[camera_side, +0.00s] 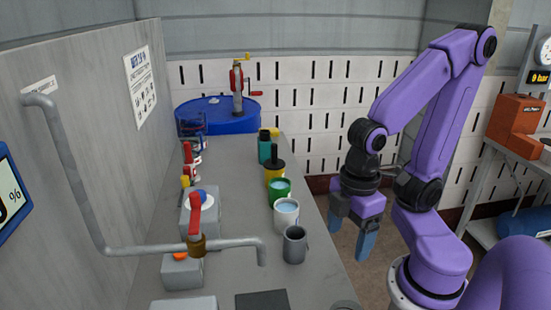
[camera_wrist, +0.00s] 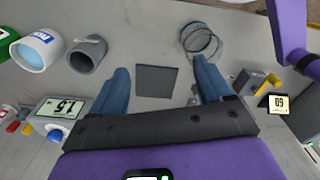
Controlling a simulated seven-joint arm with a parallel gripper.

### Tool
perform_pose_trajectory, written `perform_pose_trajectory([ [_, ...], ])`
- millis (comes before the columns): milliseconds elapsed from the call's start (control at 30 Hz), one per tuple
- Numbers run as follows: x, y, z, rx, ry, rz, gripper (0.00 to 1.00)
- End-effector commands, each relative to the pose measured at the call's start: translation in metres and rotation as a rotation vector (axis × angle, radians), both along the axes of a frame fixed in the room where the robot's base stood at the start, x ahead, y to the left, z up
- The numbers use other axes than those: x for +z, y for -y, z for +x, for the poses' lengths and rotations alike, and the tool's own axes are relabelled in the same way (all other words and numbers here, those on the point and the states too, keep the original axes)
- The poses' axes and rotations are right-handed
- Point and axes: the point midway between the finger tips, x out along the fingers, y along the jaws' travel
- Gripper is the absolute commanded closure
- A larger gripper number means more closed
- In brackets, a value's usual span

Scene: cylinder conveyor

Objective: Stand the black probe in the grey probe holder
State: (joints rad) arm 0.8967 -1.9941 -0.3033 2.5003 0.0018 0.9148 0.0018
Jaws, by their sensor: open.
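The black probe (camera_side: 274,156) stands upright in a yellow cup (camera_side: 275,177) in the row of cups on the bench in the side view. It does not show in the wrist view. The grey probe holder (camera_side: 295,247) appears to be the empty, open-topped grey cup at the near end of that row. It also shows at upper left in the wrist view (camera_wrist: 86,55). My gripper (camera_side: 353,225) is open and empty, raised and to the right of the cups in the side view. In the wrist view its blue fingers (camera_wrist: 161,72) are spread apart.
A white cup with blue liquid (camera_side: 286,218) and a green cup (camera_side: 280,190) stand between holder and probe. A teal bottle (camera_side: 264,146) is behind. A grey pipe with red valve (camera_side: 195,215) runs along the left. A dark plate (camera_wrist: 156,82) and glass vessel (camera_wrist: 200,38) are nearby.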

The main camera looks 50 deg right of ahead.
Motion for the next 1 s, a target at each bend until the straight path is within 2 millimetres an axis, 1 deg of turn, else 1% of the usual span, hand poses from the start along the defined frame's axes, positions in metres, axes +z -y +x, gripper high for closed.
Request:
perform_pose_trajectory([
  [33,0.001,-0.002,0.003,-0.015,0.000,0.000,0.39],
  [67,0.003,-0.004,0.006,-0.030,0.000,0.000,0.46],
  [167,0.011,-0.013,0.025,-0.124,-0.002,0.001,0.46],
  [267,0.024,-0.024,0.057,-0.275,-0.003,0.000,0.46],
  [300,0.030,-0.027,0.072,-0.346,-0.005,0.000,0.46],
  [367,0.038,-0.031,0.096,-0.452,-0.007,-0.001,0.46],
  [400,0.043,-0.032,0.112,-0.523,-0.008,-0.001,0.46],
  [467,0.050,-0.032,0.137,-0.628,-0.010,-0.002,0.46],
  [533,0.057,-0.029,0.165,-0.751,-0.012,-0.003,0.46],
  [567,0.061,-0.027,0.177,-0.803,-0.013,-0.004,0.46],
  [600,0.065,-0.023,0.194,-0.873,-0.014,-0.003,0.46],
  [667,0.070,-0.015,0.218,-0.978,-0.016,-0.004,0.46],
  [700,0.074,-0.009,0.234,-1.049,-0.017,-0.003,0.46],
  [767,0.078,0.003,0.257,-1.153,-0.019,-0.003,0.46],
  [800,0.081,0.012,0.272,-1.224,-0.020,-0.004,0.46],
  [867,0.085,0.027,0.293,-1.328,-0.022,-0.004,0.46],
  [900,0.088,0.039,0.306,-1.398,-0.023,-0.003,0.46],
  [967,0.091,0.058,0.325,-1.504,-0.025,-0.004,0.46],
  [1000,0.093,0.071,0.337,-1.574,-0.025,-0.003,0.46],
])
